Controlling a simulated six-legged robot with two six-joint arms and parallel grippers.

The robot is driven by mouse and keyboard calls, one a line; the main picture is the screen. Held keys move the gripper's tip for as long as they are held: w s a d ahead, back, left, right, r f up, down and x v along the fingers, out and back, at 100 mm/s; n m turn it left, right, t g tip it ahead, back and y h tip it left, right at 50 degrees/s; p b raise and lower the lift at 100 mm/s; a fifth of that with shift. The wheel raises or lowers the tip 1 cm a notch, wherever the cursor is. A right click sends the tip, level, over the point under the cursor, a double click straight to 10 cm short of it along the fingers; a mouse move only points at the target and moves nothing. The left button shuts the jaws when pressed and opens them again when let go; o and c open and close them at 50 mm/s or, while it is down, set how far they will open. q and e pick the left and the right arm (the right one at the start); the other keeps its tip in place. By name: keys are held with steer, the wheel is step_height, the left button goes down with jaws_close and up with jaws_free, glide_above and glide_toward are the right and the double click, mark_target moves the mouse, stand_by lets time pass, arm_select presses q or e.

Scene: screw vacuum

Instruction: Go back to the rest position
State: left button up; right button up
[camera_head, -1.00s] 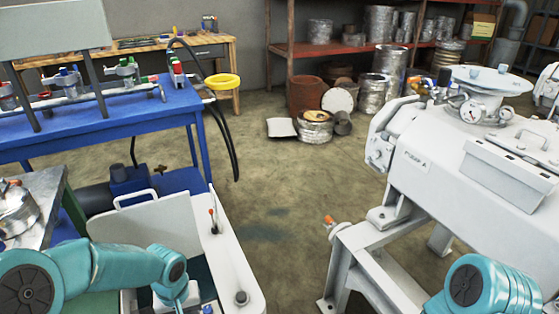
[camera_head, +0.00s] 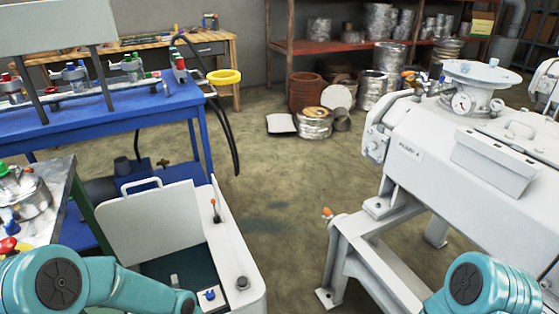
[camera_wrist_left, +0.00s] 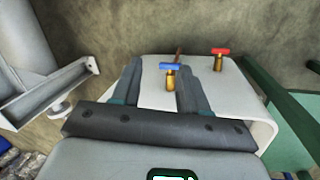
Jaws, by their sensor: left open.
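My left gripper (camera_wrist_left: 160,72) shows in the left wrist view with its two dark fingers apart. A blue-handled brass fitting (camera_wrist_left: 170,78) appears between the fingers, over a white panel (camera_wrist_left: 150,97); I cannot tell whether it touches them. A red-handled brass fitting (camera_wrist_left: 219,60) stands to the right of it. In the head view my teal left arm reaches in from the lower left, and its gripper is outside the picture. My right arm shows only as a teal joint at the lower right; its gripper is not visible.
An open white box (camera_head: 247,257) stands close ahead of my left arm. A blue table (camera_head: 100,118) is at the left, and a metal-topped bench (camera_head: 52,180) is nearer. A large white machine (camera_head: 425,175) stands at the right. The floor (camera_head: 285,200) between is clear.

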arm_select(q)
steer(key=s+d+f+h, duration=0.1)
steer(key=s+d+f, duration=0.15)
steer(key=s, duration=0.45)
steer(key=s+d+f, duration=0.2)
steer(key=s+f, duration=0.2)
steer(key=s, duration=0.2)
step_height(320, 180, up, 23)
steer(key=p, duration=2.3)
steer(key=shift+w+a+f+t, duration=0.15)
steer(key=shift+w+f+t, duration=0.05)
steer(key=shift+w+t, duration=0.15)
